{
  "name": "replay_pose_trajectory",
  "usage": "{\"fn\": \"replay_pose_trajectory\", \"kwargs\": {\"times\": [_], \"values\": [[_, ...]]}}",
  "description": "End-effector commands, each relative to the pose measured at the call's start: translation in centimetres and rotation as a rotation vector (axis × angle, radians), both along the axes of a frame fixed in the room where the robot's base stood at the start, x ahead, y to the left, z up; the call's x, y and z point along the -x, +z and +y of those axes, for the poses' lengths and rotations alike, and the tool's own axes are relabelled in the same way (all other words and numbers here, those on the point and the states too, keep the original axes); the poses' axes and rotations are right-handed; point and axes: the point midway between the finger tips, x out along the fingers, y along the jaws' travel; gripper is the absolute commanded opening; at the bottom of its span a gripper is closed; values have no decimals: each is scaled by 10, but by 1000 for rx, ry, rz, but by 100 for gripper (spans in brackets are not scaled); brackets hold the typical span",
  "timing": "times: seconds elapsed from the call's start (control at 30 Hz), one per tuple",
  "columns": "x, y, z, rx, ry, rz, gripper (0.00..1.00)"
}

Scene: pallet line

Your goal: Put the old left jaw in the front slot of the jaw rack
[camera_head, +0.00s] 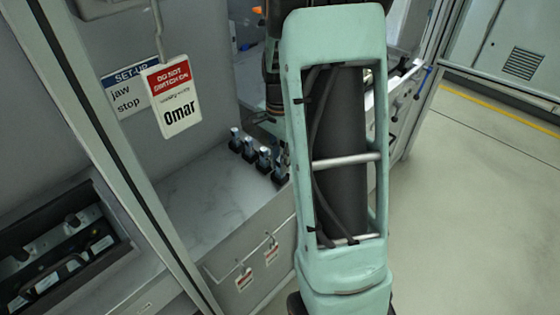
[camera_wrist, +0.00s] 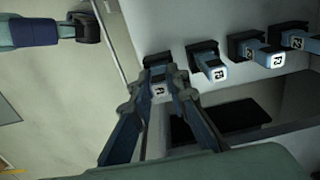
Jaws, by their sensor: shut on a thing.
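My gripper (camera_wrist: 160,78) is shut on a small blue-grey block with a white label (camera_wrist: 159,91), in the wrist view. This is a jaw piece; its label is too small to read surely as the old left jaw. A black block (camera_wrist: 157,60) shows right behind the fingertips, in line with the row. I cannot tell whether the held jaw is seated in it. The jaw rack shows as a row of black holders (camera_wrist: 201,47) with labelled blue-grey jaws (camera_wrist: 216,72) to the right. In the head view the row (camera_head: 250,151) stands left of my arm, which hides my gripper.
A pale bench top (camera_head: 185,195) lies in front of the row. Red-and-white tags (camera_head: 243,279) hang on its front. A "do not switch on" tag (camera_head: 172,95) hangs on the left. A blue-grey bar with a black end (camera_wrist: 88,27) shows at upper left. Floor is clear at right.

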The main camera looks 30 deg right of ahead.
Motion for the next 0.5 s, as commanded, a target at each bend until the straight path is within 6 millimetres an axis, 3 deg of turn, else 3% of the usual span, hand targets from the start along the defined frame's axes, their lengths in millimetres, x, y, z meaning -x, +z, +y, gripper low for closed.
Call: {"fn": "replay_pose_trajectory", "kwargs": {"times": [0.07,0.1,0.23,0.5], "values": [[0,-1,0,0,0,0,0],[0,-1,0,0,0,0,20],[0,-1,0,0,0,0,34],[0,0,0,0,0,0,36]]}}
